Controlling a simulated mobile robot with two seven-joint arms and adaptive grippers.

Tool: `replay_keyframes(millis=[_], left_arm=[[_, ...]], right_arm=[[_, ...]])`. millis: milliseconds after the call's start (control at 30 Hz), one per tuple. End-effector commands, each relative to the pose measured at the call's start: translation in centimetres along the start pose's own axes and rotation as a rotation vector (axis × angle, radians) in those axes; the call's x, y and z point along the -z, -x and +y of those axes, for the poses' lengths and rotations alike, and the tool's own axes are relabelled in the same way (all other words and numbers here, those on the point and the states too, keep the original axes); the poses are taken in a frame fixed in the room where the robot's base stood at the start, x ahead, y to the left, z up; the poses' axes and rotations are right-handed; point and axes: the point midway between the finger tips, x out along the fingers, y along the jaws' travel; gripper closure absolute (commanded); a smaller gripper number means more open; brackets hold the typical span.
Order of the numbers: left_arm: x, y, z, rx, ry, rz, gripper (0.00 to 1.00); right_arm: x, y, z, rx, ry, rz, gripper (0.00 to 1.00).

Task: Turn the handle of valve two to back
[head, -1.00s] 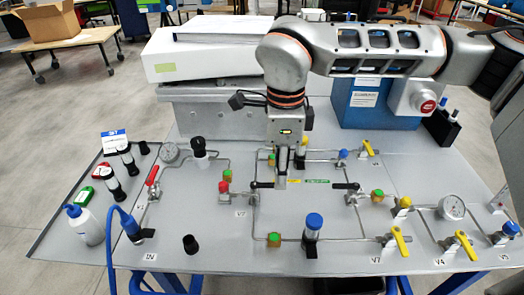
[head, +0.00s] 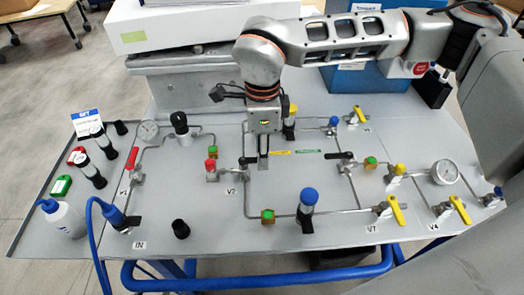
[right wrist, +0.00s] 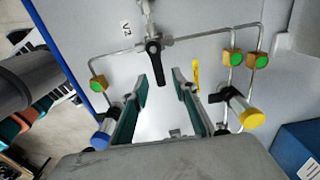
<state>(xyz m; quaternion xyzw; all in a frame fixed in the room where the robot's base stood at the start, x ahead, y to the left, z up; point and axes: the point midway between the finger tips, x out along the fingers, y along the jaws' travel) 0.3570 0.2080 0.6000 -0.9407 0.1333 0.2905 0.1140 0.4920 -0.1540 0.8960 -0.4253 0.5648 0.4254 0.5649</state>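The black handle of valve two (right wrist: 153,60) lies on the piping next to the V2 label (right wrist: 126,28) in the right wrist view and points toward my gripper. In the head view the handle (head: 247,161) points right, toward the gripper. My right gripper (right wrist: 160,76) is open, with its green-lined fingers on either side of the handle's free end. Whether a finger touches the handle I cannot tell. In the head view my right gripper (head: 263,158) comes down from above and hides part of the handle's end. My left gripper is in neither view.
A red-topped fitting (head: 211,168) stands left of the handle. A blue-capped cylinder (head: 308,204) stands in front on the right, and a yellow-capped cylinder (head: 289,122) stands behind the gripper. Pipes loop around the panel's middle. A second black handle (head: 338,155) is farther right.

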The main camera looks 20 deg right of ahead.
Motion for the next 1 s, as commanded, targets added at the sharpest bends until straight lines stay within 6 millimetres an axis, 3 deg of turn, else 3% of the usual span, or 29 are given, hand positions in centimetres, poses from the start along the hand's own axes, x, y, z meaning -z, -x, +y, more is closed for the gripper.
replay_keyframes(millis=[267, 367, 400, 733, 1000], left_arm=[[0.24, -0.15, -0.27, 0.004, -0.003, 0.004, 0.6], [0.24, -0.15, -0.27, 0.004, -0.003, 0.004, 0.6], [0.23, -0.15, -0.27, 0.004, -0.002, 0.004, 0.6], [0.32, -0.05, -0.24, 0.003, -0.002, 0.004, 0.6], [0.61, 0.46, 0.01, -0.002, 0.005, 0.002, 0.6]], right_arm=[[-0.01, -0.15, 0.02, 0.0, 0.0, 0.0, 0.72], [-0.01, -0.14, 0.01, 0.0, 0.0, 0.0, 0.98], [-0.01, -0.14, 0.01, 0.0, 0.0, 0.0, 1.0], [0.0, -0.08, -0.09, 0.001, 0.018, 0.001, 1.0], [-0.02, 0.1, -0.72, 0.002, 0.144, 0.001, 1.0]])
